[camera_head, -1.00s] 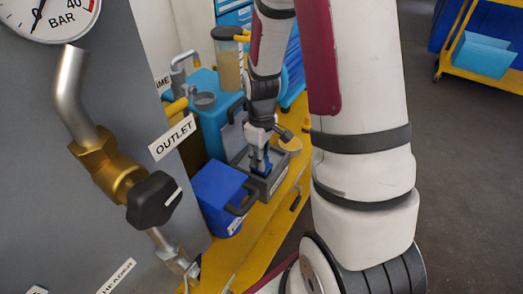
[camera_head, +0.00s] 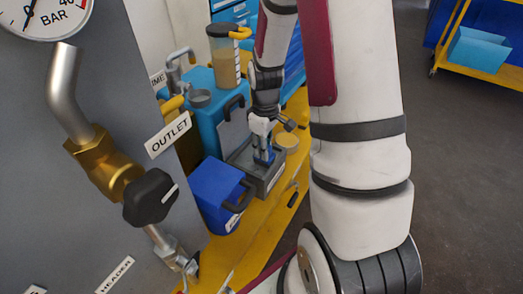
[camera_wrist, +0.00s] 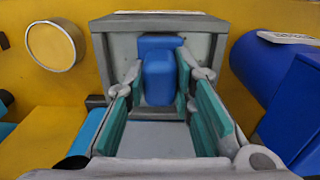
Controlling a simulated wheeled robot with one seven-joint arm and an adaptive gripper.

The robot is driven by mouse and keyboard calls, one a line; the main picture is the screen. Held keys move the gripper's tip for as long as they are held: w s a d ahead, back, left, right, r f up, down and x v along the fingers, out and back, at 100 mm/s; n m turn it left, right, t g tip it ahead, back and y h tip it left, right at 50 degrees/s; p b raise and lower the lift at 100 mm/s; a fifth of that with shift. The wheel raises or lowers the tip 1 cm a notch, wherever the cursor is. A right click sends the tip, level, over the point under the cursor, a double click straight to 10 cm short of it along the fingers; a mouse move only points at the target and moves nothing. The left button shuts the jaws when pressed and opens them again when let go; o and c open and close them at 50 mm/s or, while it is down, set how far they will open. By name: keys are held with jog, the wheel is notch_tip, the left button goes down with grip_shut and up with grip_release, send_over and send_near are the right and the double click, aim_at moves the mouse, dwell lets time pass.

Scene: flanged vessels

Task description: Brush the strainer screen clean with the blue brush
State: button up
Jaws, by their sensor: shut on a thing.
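The blue brush (camera_head: 265,159) is upright between my gripper's fingers, at the grey tray on the yellow bench. My gripper (camera_head: 262,148) points down and is shut on it. In the wrist view, the blue brush (camera_wrist: 159,78) sits between the teal-padded fingertips of my gripper (camera_wrist: 163,85), in front of the tray's grey wall. The brush's bristles are hidden. I cannot make out the strainer screen; the inside of the tray is mostly hidden by my gripper and the brush.
The grey tray (camera_head: 272,183) stands beside a blue bin (camera_head: 212,190) with a dark handle. A teal box (camera_head: 209,122) and a jar (camera_head: 224,62) stand behind. A round tan lid (camera_head: 287,142) lies right of the tray. The grey panel with valve (camera_head: 151,197) fills the left.

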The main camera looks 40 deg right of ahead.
jog(key=shift+d+f, duration=0.1)
jog(key=shift+w+d, duration=0.35)
jog(key=shift+d, duration=0.55)
jog(key=shift+w+d, duration=0.35)
jog(key=shift+d, duration=0.5)
jog(key=shift+s+a+p, duration=0.15)
jog(key=shift+s+a, duration=0.1)
jog(key=shift+a, duration=0.35)
jog(key=shift+s+a+p, duration=0.15)
jog(key=shift+s+a, duration=0.1)
jog(key=shift+a, duration=0.4)
jog(key=shift+s+a+p, duration=0.15)
jog(key=shift+s+a, duration=0.1)
jog(key=shift+a, duration=0.35)
jog(key=shift+f, duration=0.1)
jog(key=shift+s+a+p, duration=0.15)
jog(key=shift+s+a, duration=0.1)
jog(key=shift+a, duration=0.35)
jog(key=shift+s+a+p, duration=0.1)
jog(key=shift+s+a, duration=0.2)
jog(key=shift+a, duration=0.3)
jog(key=shift+s+a+p, duration=0.15)
jog(key=shift+s+a, duration=0.1)
jog(key=shift+a, duration=0.35)
jog(key=shift+w+d, duration=0.1)
